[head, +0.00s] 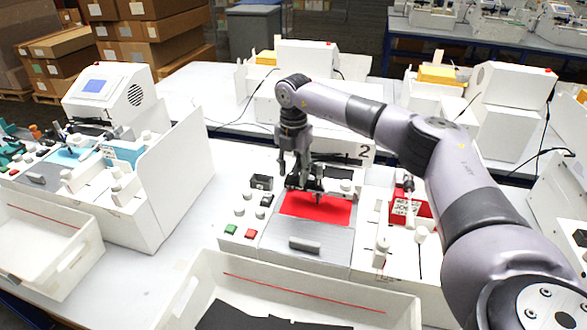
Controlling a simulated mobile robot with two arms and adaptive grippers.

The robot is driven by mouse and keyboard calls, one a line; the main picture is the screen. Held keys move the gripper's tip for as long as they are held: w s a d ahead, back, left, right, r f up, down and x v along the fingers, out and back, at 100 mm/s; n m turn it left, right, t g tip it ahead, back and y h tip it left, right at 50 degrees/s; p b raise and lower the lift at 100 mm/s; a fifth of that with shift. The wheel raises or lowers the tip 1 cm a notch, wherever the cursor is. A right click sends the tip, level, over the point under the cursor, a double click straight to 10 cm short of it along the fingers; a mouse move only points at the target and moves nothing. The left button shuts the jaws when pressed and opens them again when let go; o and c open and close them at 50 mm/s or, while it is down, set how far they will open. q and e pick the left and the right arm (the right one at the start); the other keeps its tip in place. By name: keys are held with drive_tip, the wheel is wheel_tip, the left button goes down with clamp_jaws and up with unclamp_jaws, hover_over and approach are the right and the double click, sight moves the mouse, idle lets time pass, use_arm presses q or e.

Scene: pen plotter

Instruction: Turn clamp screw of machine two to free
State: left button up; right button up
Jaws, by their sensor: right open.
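Machine two (267,238) stands in the middle of the head view, with a "2" sign (366,151) at its back. It has a red bed (318,209) and a dark carriage or clamp part (311,196) across the bed's far side. My right gripper (296,172) reaches in from the right and points down just above this dark part. Its fingers are open, and I see nothing between them. I cannot make out the clamp screw clearly; the fingers and dark parts overlap there. I cannot tell whether the fingers touch anything. My left gripper is out of view.
A green button (230,229) and a red button (250,233) sit at machine two's front left. A white bin (205,279) with dark sheets stands in front. Another white machine (176,185) is to the left.

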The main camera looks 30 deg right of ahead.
drive_tip(key=shift+c, duration=0.5)
clamp_jaws()
drive_tip(key=shift+n, duration=0.3)
drive_tip(key=n, duration=0.4)
drive_tip(key=shift+b, duration=0.4)
drive_tip(key=n, duration=0.5)
drive_tip(key=shift+n+b, duration=0.3)
drive_tip(key=shift+n, duration=0.1)
drive_tip(key=n, duration=0.4)
drive_tip(key=shift+r+n, duration=0.1)
drive_tip(key=shift+n, duration=0.2)
drive_tip(key=n, duration=0.4)
drive_tip(key=shift+w+n+b, duration=0.1)
drive_tip(key=shift+n+b, duration=0.25)
drive_tip(key=shift+n, duration=0.05)
